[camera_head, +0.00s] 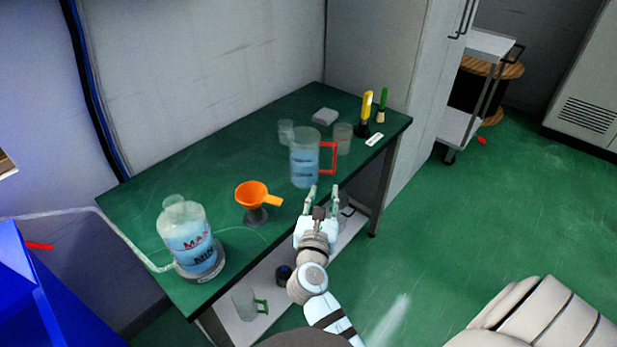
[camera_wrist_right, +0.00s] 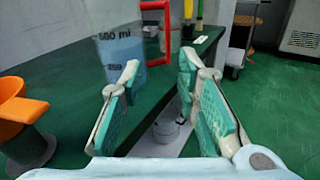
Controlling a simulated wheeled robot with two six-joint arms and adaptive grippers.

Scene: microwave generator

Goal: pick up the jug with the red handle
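The jug with the red handle (camera_head: 304,158) stands upright on the green table, holding blue liquid, its red handle (camera_head: 333,157) toward the right. It also shows in the right wrist view (camera_wrist_right: 122,48), with its red handle (camera_wrist_right: 154,38) at the top. My right gripper (camera_head: 322,190) is open and empty, just in front of the jug near the table's front edge. In the right wrist view its two green-padded fingers (camera_wrist_right: 157,92) are spread apart, with the jug beyond them and a little to the left. My left gripper is not in view.
The green table (camera_head: 235,155) also bears an orange funnel (camera_head: 257,195), a large container of blue liquid (camera_head: 188,238), clear cups (camera_head: 343,138) and yellow and green-handled tools (camera_head: 367,104). A jug with a green handle (camera_head: 246,303) is on the shelf below. Open floor lies right.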

